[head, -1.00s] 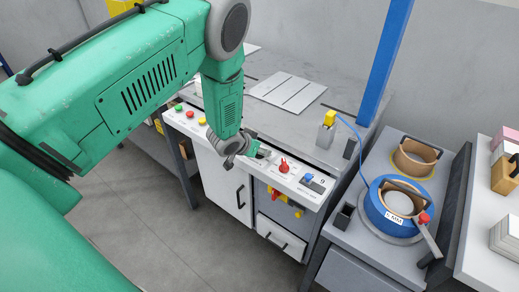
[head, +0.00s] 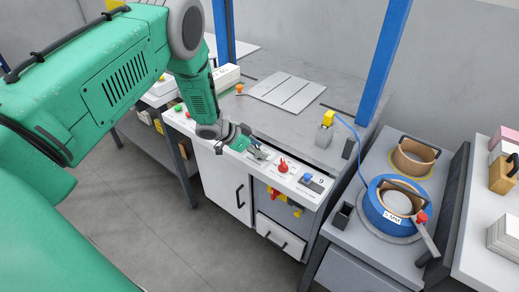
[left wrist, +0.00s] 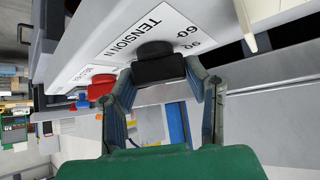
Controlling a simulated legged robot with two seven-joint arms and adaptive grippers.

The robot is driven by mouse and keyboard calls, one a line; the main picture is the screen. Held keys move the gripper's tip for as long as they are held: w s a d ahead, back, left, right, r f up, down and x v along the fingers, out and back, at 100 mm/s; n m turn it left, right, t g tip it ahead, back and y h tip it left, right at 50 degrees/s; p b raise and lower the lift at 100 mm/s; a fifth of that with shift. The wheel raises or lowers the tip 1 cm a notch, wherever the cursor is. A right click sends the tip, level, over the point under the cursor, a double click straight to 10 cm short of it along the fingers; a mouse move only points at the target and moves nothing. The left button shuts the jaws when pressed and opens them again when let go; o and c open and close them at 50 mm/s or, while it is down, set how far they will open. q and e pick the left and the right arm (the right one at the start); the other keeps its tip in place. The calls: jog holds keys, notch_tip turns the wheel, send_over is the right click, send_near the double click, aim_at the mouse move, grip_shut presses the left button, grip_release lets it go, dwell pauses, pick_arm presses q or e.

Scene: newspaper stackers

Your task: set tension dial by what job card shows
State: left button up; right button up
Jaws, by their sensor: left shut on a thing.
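The black tension dial (left wrist: 158,66) is on the white front panel (left wrist: 110,42), beside the printed words "TENSION N" and the numbers 60 and 90. My left gripper (left wrist: 163,78) is shut on the dial, one finger on each side of it. In the head view my left gripper (head: 251,149) is at the panel's edge, left of the red knob (head: 283,166), and mostly hides the dial. Where the dial points is hidden. I cannot make out a job card. My right gripper is not in view.
A blue selector (head: 308,178) sits right of the red knob; green, red and yellow buttons lie left. The grey bench top (head: 305,130) carries a white slotted plate (head: 287,92). A blue strap coil (head: 396,212) stands on the right-hand unit. Blue posts rise behind.

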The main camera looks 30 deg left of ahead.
pick_arm(q)
jog(key=shift+s+a+f+m+g+h+b, duration=0.15)
jog(key=shift+m+g+h, duration=0.2)
jog(key=shift+m, duration=0.2)
jog(key=shift+d+f+m+g+h+b, duration=0.15)
jog(key=shift+m+g+h, duration=0.15)
jog(key=shift+m, duration=0.25)
jog(key=shift+a+r, duration=0.1)
jog(key=shift+a, duration=0.05)
jog(key=o, duration=1.1)
jog(key=shift+o, duration=0.2)
jog(key=shift+a+r, duration=0.1)
jog(key=shift+a+r, duration=0.15)
jog(key=shift+r, duration=0.05)
jog(key=v, duration=1.1)
jog(key=shift+a, duration=0.2)
